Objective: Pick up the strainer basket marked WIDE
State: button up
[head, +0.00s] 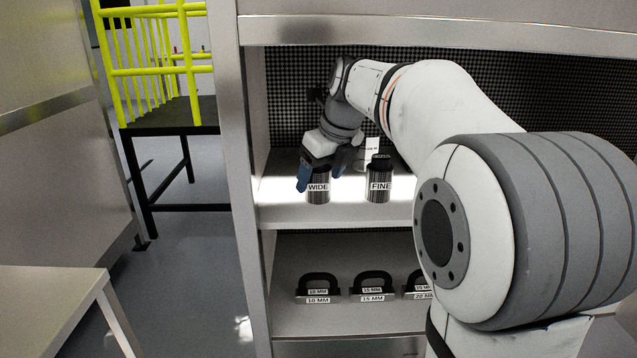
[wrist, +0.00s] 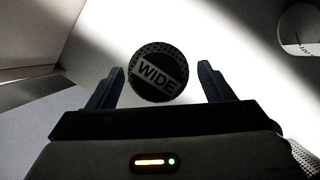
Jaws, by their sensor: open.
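The strainer basket marked WIDE (head: 318,187) stands upright on the lit upper shelf in the head view, a dark cylinder with a white label. In the wrist view its round top (wrist: 158,73) carries the word WIDE on a light band. My gripper (head: 317,184) is open above and around it. In the wrist view the two blue-grey fingers (wrist: 159,84) are on the basket's left and right, with a gap on each side. The basket marked FINE (head: 380,182) stands to its right on the same shelf. The WIDE basket's upper part is partly hidden by my gripper in the head view.
The lower shelf holds several dark handled pieces (head: 318,288) with size labels such as 10 MM and 15 MM. The cabinet's left post (head: 240,170) is close to my gripper. A white tag (head: 372,147) stands behind the FINE basket. Bare shelf lies in front of the baskets.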

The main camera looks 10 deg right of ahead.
jog(key=shift+w+a+f+b, duration=0.45)
jog(key=shift+w+f+b, duration=0.15)
jog(key=shift+w, duration=0.2)
jog(key=shift+c, duration=0.2)
jog(key=c, duration=1.1)
jog(key=shift+r, duration=0.15)
